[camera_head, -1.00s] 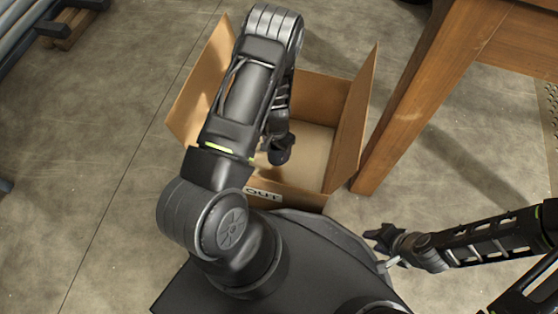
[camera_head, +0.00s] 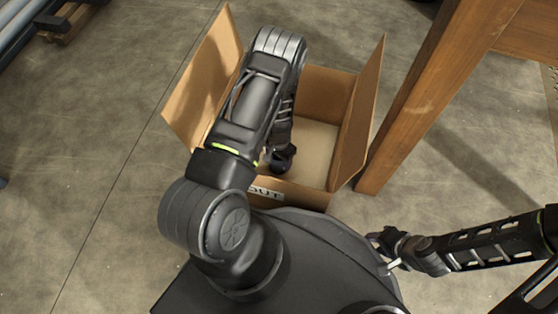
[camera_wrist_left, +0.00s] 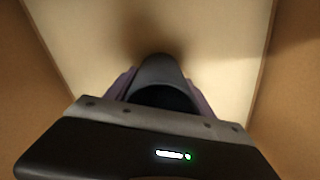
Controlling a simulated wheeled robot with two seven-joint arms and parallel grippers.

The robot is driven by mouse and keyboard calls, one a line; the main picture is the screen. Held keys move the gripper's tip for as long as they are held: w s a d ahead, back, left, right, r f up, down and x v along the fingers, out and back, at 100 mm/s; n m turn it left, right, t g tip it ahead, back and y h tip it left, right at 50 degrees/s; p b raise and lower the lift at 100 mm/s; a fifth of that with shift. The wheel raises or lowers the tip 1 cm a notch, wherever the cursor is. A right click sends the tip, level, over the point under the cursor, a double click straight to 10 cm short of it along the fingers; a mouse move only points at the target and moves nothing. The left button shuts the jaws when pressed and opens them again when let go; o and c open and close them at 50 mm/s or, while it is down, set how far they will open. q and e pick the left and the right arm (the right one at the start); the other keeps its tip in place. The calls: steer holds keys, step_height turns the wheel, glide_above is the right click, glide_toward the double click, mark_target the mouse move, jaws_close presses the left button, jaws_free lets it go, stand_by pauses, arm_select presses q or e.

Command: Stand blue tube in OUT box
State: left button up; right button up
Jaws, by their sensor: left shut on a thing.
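The cardboard OUT box (camera_head: 267,194) stands open on the floor in front of me, its label on the near wall. My left arm reaches over it, and my left gripper (camera_wrist_left: 160,92) is down inside the box, mostly hidden behind the arm in the head view. In the left wrist view it is shut on a dark grey-blue tube (camera_wrist_left: 158,70), with a finger on each side. The tube points toward the box floor, where a dark shadow lies at its far end. I cannot tell whether it touches the floor. My right gripper (camera_head: 381,242) is empty, outside the box; its finger gap is unclear.
The box flaps (camera_head: 204,80) stand up and outward at left and right. A wooden table leg (camera_head: 425,100) stands close to the box's right side. Dark racking with pipes (camera_head: 40,30) is at the far left.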

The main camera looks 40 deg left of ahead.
arm_select(q)
steer(key=shift+f, duration=0.15)
steer(key=o, duration=1.4)
steer(key=shift+r, duration=0.3)
step_height(320, 180, up, 12)
steer(key=p, duration=0.5)
steer(key=shift+f, duration=0.15)
